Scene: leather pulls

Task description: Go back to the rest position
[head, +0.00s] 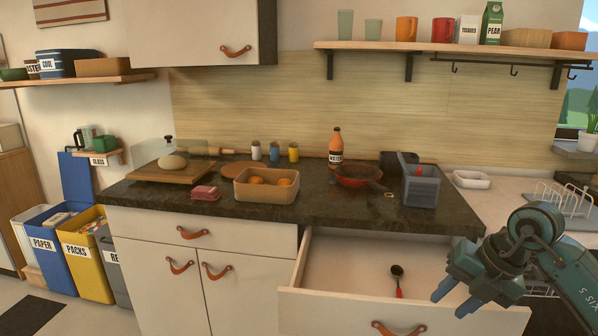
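My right gripper (452,303) comes in from the right edge, in front of the right end of the counter and near the right side of an open drawer (330,299). Its blue fingers stand apart with a gap between them, and nothing shows between them. A dark ladle with a red handle (398,282) lies inside the drawer, to the left of the gripper and apart from it. My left gripper is not in view.
A dish rack (560,200) stands at the right. Labelled bins (88,262) stand at the left.

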